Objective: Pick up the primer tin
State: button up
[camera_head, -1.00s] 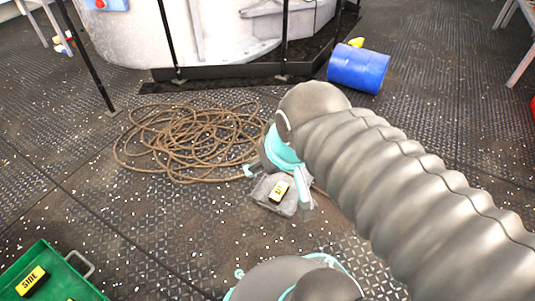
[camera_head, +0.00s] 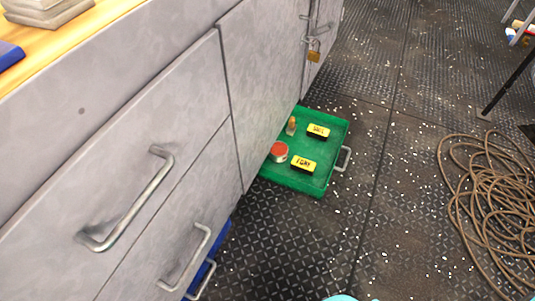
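A small round tin with a red top (camera_head: 279,152) stands in the green tray (camera_head: 305,184) on the floor; it is the only tin I make out, and no label on it is readable, so I cannot confirm it is the primer tin. It is at the tray's left side, close to the grey cabinet. My gripper is not in view; only a sliver of teal, likely part of me, shows at the bottom edge.
The tray also holds two black-and-yellow blocks (camera_head: 318,131) and a small brownish upright object (camera_head: 291,126). Grey cabinet (camera_head: 150,130) with handles borders the tray's left. Coiled rope (camera_head: 490,200) lies at right. Deck between is clear.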

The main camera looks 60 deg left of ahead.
aim_at(279, 153)
jog(key=u, duration=1.55)
jog(key=i, duration=0.9)
jog(key=u, duration=1.75)
